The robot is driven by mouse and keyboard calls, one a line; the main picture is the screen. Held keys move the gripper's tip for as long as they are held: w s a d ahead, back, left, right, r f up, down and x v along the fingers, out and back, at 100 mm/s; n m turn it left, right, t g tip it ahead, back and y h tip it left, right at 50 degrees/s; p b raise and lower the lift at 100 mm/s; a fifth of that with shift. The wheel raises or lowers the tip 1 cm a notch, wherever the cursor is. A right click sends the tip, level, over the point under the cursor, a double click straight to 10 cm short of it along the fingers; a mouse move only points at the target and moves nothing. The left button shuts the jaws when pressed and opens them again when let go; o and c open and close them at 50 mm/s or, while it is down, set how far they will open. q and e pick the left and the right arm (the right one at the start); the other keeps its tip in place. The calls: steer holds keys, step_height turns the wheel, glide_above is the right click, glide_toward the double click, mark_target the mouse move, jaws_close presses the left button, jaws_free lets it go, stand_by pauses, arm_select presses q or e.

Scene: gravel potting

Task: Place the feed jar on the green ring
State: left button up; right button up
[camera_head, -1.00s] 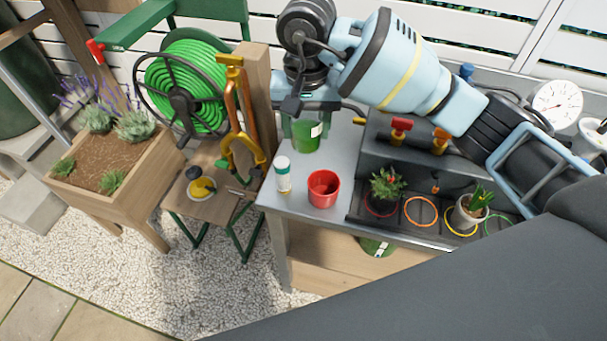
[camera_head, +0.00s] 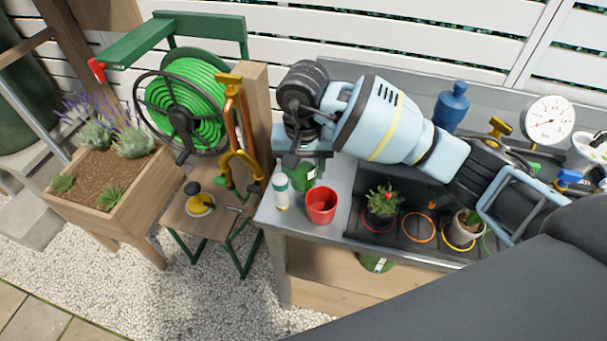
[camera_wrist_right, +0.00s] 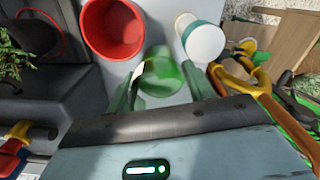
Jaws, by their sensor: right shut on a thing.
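My right gripper (camera_head: 303,158) is shut on the green feed jar (camera_head: 304,178), which has a pale label. The jar is beside the red pot and the white bottle, over the left part of the bench. In the right wrist view the jar (camera_wrist_right: 162,74) sits between the two fingers of the gripper (camera_wrist_right: 160,88). I cannot tell whether its base touches the bench. The green ring (camera_head: 487,244) is at the right end of the row of rings, partly hidden by my right arm. My left gripper is not in view.
A red pot (camera_head: 321,206) and a white bottle (camera_head: 281,191) stand near the bench's left edge. A plant (camera_head: 382,203) is on the red ring, the orange ring (camera_head: 419,227) is empty, and a pale pot (camera_head: 466,226) is on the yellow ring. A blue bottle (camera_head: 452,108) stands behind.

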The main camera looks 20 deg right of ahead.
steer(key=shift+f, duration=1.25)
steer(key=shift+f, duration=0.1)
steer(key=shift+f, duration=0.15)
steer(key=o, duration=1.1)
steer(key=shift+o, duration=0.6)
step_height(320, 180, up, 12)
steer(key=shift+r, duration=0.2)
